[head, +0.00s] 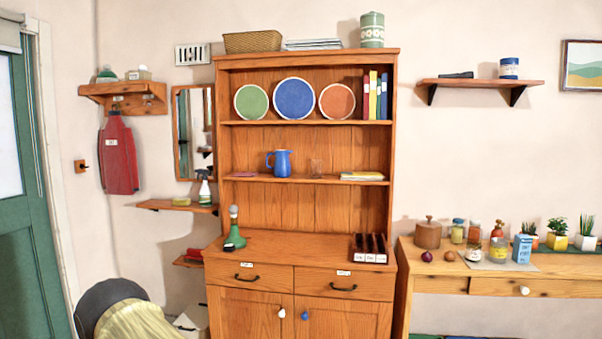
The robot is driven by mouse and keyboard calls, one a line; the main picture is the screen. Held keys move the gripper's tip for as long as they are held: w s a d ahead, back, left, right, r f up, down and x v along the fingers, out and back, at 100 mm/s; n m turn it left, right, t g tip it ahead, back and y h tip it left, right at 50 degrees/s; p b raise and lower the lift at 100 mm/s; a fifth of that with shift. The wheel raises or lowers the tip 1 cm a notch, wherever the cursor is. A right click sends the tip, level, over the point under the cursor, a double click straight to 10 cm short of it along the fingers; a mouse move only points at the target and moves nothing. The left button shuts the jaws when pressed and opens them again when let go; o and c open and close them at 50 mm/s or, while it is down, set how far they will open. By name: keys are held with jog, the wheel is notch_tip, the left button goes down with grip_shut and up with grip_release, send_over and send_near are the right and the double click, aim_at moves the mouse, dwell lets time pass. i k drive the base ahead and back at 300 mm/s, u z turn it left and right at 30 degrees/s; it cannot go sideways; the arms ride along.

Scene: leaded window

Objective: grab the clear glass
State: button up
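The clear glass (316,168) stands upright on the middle shelf of the wooden hutch. It is small, see-through and faint against the wood behind it. A blue jug (279,163) stands to its left, and a flat yellow and white stack (361,176) lies to its right, both apart from it. My gripper is not in view.
The hutch (391,150) has plates and books on its upper shelf. A green lamp-like object (234,230) and a dark divided box (370,247) stand on its counter, with clear room between. A chair-like object (125,312) is at lower left.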

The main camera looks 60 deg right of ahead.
aim_at(316, 164)
jog(key=z, duration=0.2)
jog(key=i, duration=1.5)
jog(key=z, duration=1.1)
jog(key=i, duration=1.35)
jog(key=z, duration=0.95)
